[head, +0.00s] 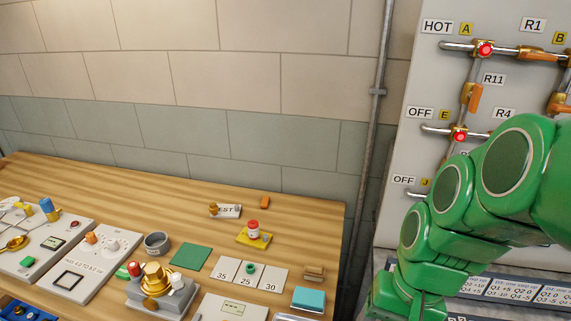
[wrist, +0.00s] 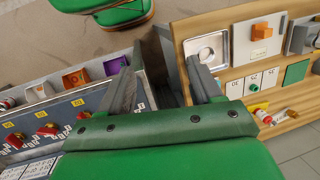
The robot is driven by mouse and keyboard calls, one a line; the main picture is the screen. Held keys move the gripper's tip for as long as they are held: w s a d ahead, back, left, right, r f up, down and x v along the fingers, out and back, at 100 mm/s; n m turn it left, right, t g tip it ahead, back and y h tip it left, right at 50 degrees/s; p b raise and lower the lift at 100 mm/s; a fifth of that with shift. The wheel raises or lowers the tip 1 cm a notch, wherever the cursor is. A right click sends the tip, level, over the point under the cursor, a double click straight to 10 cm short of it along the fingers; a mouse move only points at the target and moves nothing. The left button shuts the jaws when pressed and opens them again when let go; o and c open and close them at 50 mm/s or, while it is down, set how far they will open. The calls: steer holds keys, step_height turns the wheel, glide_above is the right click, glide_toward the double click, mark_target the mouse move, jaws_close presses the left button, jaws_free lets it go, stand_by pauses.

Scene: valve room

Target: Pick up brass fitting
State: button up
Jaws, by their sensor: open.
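Several brass-coloured pieces stand on the wooden bench in the head view, and I cannot tell for sure which is the brass fitting. A large stepped brass piece (head: 154,281) sits on a grey device at the front. A small brass-brown piece (head: 213,208) is at the left end of a white TEST label (head: 230,211) near the back. My gripper (wrist: 161,88) is open and empty in the wrist view, its fingers over the gap between the bench and a grey panel. Its fingers cannot be made out in the head view.
A valve panel (head: 430,75) stands right. The back of the bench is mostly clear.

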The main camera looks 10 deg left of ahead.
steer(key=w+a+r+m+y, duration=0.1)
steer(key=w+a+m+y, duration=0.15)
steer(key=w+a, duration=0.6)
steer(key=w+a+r+m+y, duration=0.1)
steer(key=w+a+y, duration=0.35)
steer(key=a, duration=0.75)
steer(key=m+t+y, duration=0.1)
steer(key=m+y, duration=0.3)
steer(key=m, duration=0.6)
glide_above(216, 206)
steer(key=s+d, duration=0.9)
step_height(216, 206, down, 7)
steer(key=w+a+f+m+t, duration=0.1)
steer(key=w+f, duration=0.1)
steer(key=w+a+f+m, duration=0.2)
steer(key=w+f, duration=0.1)
steer(key=w+a+f+m+t, duration=0.1)
steer(key=w+f+m, duration=0.1)
steer(key=f, duration=0.1)
steer(key=shift+w+a+f+t, duration=0.15)
steer(key=shift+a+f+t, duration=0.05)
steer(key=shift+f+t, duration=0.1)
steer(key=shift+w+a+f+m, duration=0.25)
steer(key=shift+w+f+m, duration=0.1)
steer(key=shift+w+f, duration=0.2)
steer(key=shift+f+x, duration=0.2)
steer(key=shift+x, duration=3.3)
steer(key=shift+a, duration=0.25)
